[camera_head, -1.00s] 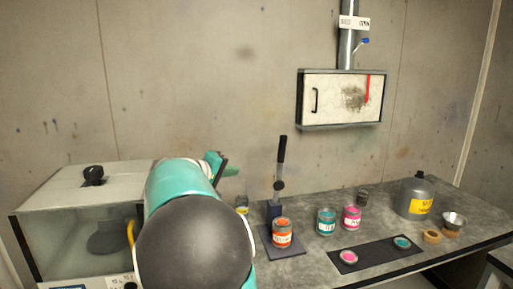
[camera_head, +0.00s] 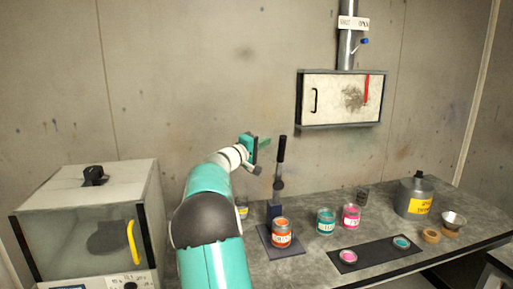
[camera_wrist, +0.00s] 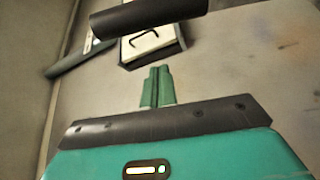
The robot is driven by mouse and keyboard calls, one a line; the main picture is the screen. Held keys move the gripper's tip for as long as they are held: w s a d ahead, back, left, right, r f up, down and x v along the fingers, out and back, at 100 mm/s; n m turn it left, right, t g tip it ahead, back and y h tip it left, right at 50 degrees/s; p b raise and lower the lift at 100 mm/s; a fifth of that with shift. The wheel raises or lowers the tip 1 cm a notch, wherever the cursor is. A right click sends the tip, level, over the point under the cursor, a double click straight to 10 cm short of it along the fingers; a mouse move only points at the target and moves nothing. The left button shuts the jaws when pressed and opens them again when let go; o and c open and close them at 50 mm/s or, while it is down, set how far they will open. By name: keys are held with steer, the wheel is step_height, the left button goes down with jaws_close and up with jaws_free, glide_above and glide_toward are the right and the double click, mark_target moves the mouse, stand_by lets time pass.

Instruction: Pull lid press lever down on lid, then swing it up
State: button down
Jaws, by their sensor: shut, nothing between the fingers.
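The lid press lever (camera_head: 281,152) stands upright with its black grip at the top, raised above the press post (camera_head: 274,211). The orange can (camera_head: 282,233) sits on the press base (camera_head: 283,252) below it; the fine seating of its lid is too small to tell. My gripper (camera_head: 265,142) is just left of the lever grip in the head view, near its height. In the wrist view my green fingers (camera_wrist: 157,87) are shut together and empty. A dark bar, apparently the lever grip (camera_wrist: 148,16), crosses beyond the fingertips, with a visible gap.
A glass-fronted cabinet (camera_head: 75,235) stands at left. A teal can (camera_head: 326,222) and a pink can (camera_head: 351,217) stand right of the press. A dark mat (camera_head: 375,254) bears lids. A grey canister (camera_head: 414,198) is farther right. A box (camera_head: 340,98) hangs on the wall.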

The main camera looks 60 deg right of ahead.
steer(key=s, duration=0.3)
steer(key=shift+s+a+f, duration=0.2)
steer(key=shift+s+f, duration=0.15)
steer(key=shift+s, duration=0.05)
steer(key=shift+a, duration=0.1)
stand_by(0.4)
